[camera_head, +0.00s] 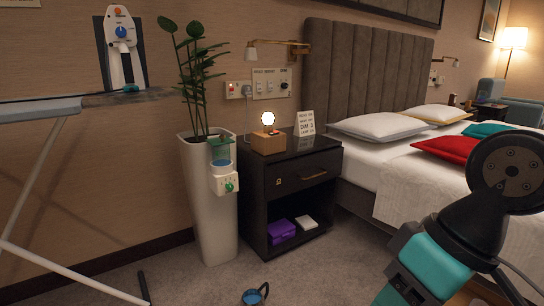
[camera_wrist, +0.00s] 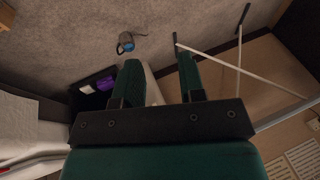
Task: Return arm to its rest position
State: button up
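My gripper (camera_wrist: 160,78) shows in the wrist view with its two dark green fingers apart and nothing held between them. The pale planter shows beyond the gap, and carpet lies past the fingertips. In the head view, my teal and black arm (camera_head: 435,262) is folded up at the lower right, in front of the bed. The gripper itself is not visible in the head view.
A mug (camera_head: 254,297) sits on the carpet; it also shows in the wrist view (camera_wrist: 125,43). A tall planter (camera_head: 208,200) stands beside a black nightstand (camera_head: 305,172). Ironing board legs (camera_head: 35,180) are at left, the bed (camera_head: 360,176) at right.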

notch_tip(320, 180, up, 38)
jog(key=s+p, duration=0.2)
jog(key=p, duration=3.6)
jog(key=shift+s+d+r+n, duration=0.2)
jog(key=shift+s+d+n, duration=0.1)
jog(key=shift+s+d, duration=0.1)
